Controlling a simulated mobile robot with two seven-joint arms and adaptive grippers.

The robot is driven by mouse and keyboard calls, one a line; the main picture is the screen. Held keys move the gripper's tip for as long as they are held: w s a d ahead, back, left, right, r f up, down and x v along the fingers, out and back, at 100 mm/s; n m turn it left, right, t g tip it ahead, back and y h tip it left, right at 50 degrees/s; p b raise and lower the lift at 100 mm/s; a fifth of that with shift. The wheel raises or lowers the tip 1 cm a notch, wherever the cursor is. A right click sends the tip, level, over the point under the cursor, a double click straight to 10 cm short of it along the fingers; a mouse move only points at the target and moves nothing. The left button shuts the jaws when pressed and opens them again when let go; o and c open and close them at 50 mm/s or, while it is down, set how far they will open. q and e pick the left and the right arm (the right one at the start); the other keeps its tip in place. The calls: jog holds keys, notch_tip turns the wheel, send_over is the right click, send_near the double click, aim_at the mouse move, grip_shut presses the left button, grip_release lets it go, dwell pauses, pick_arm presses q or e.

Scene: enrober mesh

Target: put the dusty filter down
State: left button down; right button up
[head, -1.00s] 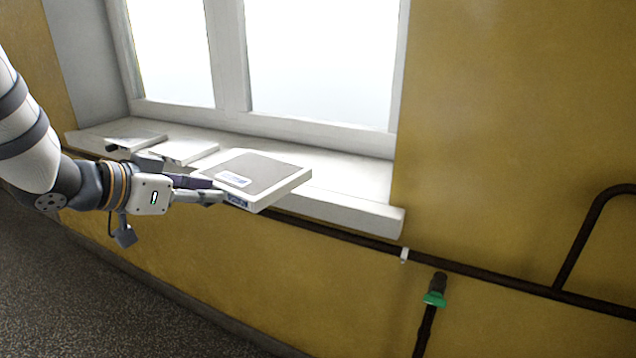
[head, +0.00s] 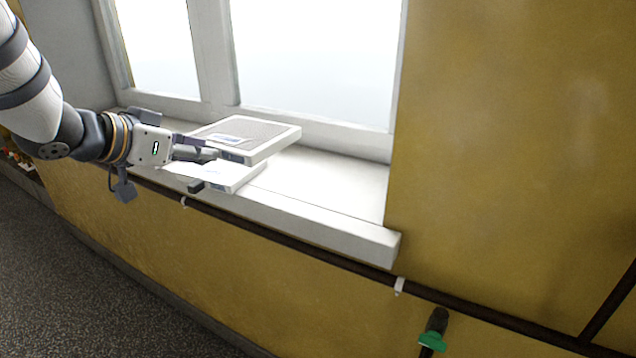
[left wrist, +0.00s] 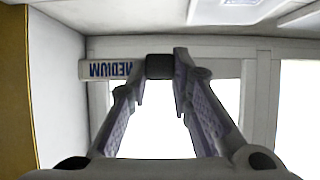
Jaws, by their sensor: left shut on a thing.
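The dusty filter (head: 262,131), a flat square with a white frame and a grey face, is in my left gripper (head: 213,153). It is level, apparently a little above the windowsill. In the left wrist view my left gripper (left wrist: 160,66) is shut on the dark tab of the filter, whose white edge (left wrist: 105,70) reads "MEDIUM" upside down. A second white filter (head: 240,178) with a dark tab lies on the sill below, partly hidden by the held one. My right gripper is out of view.
The white windowsill (head: 335,193) is bare to the right of the filters, up to its right end. The window frame (head: 215,60) stands behind it. A dark pipe (head: 300,250) runs along the yellow wall beneath, with a green-collared fitting (head: 432,341) at lower right.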

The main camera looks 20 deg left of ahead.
aim_at(232, 159)
pick_arm(q)
jog(key=w+d+f, duration=0.2)
jog(key=w+d, duration=0.1)
jog(key=w+d+f, duration=0.1)
jog(key=w+d, duration=0.1)
jog(key=w+d+f, duration=0.1)
jog(key=f, duration=0.2)
jog(key=w+d+f, duration=0.2)
jog(key=f, duration=0.1)
jog(key=w+d+f, duration=0.1)
jog(key=w+f, duration=0.1)
jog(key=f, duration=0.1)
jog(key=shift+d+f+b, duration=0.2)
jog(key=shift+f+b, duration=0.15)
jog(key=shift+f, duration=0.05)
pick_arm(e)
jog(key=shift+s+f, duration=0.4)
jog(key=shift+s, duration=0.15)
pick_arm(q)
jog(key=shift+f, duration=0.15)
jog(key=shift+s+f, duration=0.1)
jog(key=shift+f, duration=0.35)
jog(key=c, duration=1.4)
grip_release()
jog(key=shift+f, duration=0.2)
jog(key=shift+c, duration=0.2)
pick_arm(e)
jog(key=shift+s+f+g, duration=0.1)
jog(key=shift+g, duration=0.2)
